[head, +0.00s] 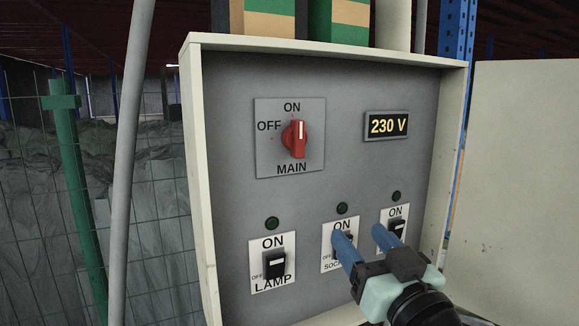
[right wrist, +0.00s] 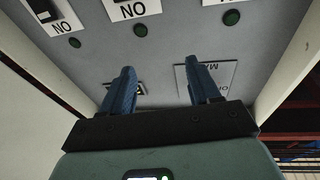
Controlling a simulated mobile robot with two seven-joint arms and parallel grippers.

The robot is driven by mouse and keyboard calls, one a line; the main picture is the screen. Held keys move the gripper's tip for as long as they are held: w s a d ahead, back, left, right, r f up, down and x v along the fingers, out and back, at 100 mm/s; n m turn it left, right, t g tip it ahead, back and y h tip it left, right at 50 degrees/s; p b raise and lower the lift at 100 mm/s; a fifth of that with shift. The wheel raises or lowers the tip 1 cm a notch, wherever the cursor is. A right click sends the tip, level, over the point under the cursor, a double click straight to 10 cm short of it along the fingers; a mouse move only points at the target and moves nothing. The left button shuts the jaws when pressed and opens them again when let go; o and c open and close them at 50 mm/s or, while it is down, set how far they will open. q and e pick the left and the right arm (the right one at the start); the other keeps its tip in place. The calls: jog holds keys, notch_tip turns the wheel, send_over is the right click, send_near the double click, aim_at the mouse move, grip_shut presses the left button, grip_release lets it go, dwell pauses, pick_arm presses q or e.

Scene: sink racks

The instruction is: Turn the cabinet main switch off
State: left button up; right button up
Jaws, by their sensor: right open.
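The red main switch (head: 295,139) is a rotary knob on a grey plate marked ON, OFF and MAIN, in the upper left of the cabinet panel. Its white mark points up at ON. My right gripper (head: 362,242) is open and empty, below and to the right of the knob, in front of the lower switches. In the right wrist view its two blue fingers (right wrist: 161,88) are apart, with the MAIN plate (right wrist: 222,82) partly hidden behind one finger; the knob is not visible there. My left gripper is not in view.
The open cabinet (head: 197,190) has side walls around the panel and a door (head: 520,180) swung out right. A 230 V display (head: 387,125) is upper right. Below are the lamp switch (head: 275,264), two more switches partly covered by my fingers, and green lamps (head: 272,223).

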aim_at(301, 129)
jog(key=s+a+r+n+t+y, duration=0.1)
jog(key=s+a+r+y, duration=0.15)
jog(key=r, duration=0.25)
jog(key=s+a+r+n+y, duration=0.1)
jog(key=s+r+y, duration=0.1)
jog(key=s+r, duration=0.25)
jog(key=shift+h, duration=0.45)
jog(key=p+x, duration=0.1)
jog(key=x, duration=0.3)
jog(key=p+x, duration=0.1)
jog(key=x, duration=0.4)
jog(key=p+x, duration=0.1)
jog(key=x, duration=0.4)
jog(key=shift+d+r+p, duration=0.1)
jog(key=shift+r+p, duration=0.25)
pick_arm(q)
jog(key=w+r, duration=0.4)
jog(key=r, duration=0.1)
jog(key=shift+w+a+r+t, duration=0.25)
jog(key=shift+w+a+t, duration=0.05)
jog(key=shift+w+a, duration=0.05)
pick_arm(e)
jog(key=shift+s, duration=0.1)
jog(key=c, duration=1)
